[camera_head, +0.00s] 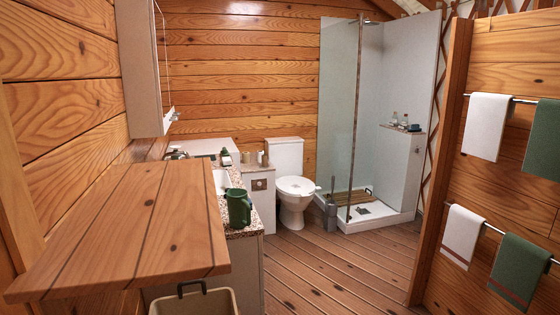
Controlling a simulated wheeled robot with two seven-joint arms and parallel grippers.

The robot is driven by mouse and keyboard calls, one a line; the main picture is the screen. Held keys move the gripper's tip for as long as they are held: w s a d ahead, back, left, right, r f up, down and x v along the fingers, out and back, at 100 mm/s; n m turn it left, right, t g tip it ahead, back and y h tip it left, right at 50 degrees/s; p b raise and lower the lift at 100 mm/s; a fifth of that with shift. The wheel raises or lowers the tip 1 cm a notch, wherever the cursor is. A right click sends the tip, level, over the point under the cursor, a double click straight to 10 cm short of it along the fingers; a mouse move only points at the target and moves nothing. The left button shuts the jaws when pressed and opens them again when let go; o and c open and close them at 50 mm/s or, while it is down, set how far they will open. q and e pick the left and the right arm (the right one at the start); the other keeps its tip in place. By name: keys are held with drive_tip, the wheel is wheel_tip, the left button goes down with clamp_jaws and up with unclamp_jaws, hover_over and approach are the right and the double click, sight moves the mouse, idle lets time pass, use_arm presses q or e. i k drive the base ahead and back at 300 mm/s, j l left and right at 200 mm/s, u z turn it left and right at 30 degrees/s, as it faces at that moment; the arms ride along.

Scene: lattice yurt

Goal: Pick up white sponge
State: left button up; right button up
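I cannot make out a white sponge for certain. Small items stand on the far part of the speckled counter (246,230), partly behind the wooden shelf; a small dark-and-white item (226,158) is among them, too small to identify. Small bottles and a dark item sit on the shower ledge (402,130), also too small to tell apart. A green mug (239,207) stands upright on the near end of the counter. Neither of my grippers is in view.
A wooden shelf (150,225) fills the near left. A beige bin (192,300) is below it. A toilet (294,188) and glass shower (340,110) stand at the back. A wooden partition with towels (487,125) is on the right. The middle plank floor (325,260) is clear.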

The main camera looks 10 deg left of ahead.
sight(226, 161)
drive_tip(key=i+l+z, duration=0.6)
drive_tip(key=i, duration=0.25)
drive_tip(key=i+u, duration=0.45)
drive_tip(key=i, duration=0.2)
drive_tip(key=i+l+u, duration=0.2)
drive_tip(key=i+u, duration=0.2)
drive_tip(key=i, duration=0.3)
drive_tip(key=i+j+u, duration=0.1)
drive_tip(key=i+u, duration=0.75)
drive_tip(key=i+l+u, duration=0.2)
drive_tip(key=u, duration=0.2)
drive_tip(key=i, duration=0.1)
